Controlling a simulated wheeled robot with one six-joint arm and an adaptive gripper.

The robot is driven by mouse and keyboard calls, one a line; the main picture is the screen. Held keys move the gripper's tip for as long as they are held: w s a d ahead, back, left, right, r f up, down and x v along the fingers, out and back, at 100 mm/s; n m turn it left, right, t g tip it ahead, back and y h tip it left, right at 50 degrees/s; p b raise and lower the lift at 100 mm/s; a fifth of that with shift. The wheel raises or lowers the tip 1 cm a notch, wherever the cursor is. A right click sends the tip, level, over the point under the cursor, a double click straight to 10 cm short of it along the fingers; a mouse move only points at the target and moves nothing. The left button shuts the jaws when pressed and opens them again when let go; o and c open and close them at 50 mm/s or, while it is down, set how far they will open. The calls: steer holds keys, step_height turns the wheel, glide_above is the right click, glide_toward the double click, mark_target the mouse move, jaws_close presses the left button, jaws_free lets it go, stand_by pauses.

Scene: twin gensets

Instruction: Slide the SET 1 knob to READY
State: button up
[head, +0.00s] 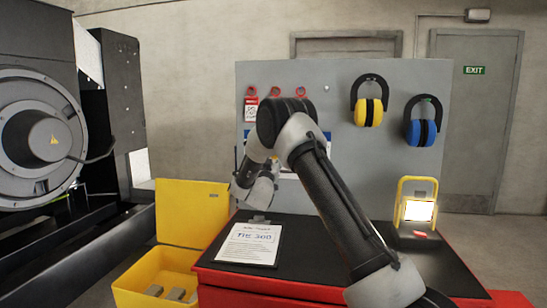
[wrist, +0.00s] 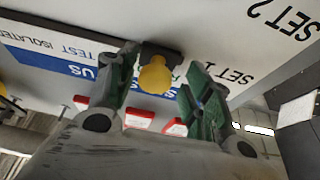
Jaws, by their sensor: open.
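The yellow knob (wrist: 155,76) sits on a dark mount on a pale panel in the wrist view, near the printed SET 1 label (wrist: 235,76). My gripper (wrist: 163,66) is open, with one green-padded finger on each side of the knob. Gaps show between the knob and both fingers. A white and blue label strip (wrist: 55,57) with the words TEST and ISOLATED lies left of the knob. I cannot read READY in either view. In the head view my gripper (head: 255,188) is at the grey board, and the knob is hidden there.
The grey board (head: 345,155) carries yellow earmuffs (head: 369,105), blue earmuffs (head: 422,125) and red tags (head: 251,105). A lit work lamp (head: 418,208) and a paper sheet (head: 250,244) are on the dark bench top. A yellow box (head: 160,280) stands left of it.

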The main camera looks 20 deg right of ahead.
steer(key=v, duration=1.1)
steer(key=shift+s+a, duration=0.1)
steer(key=shift+a, duration=0.05)
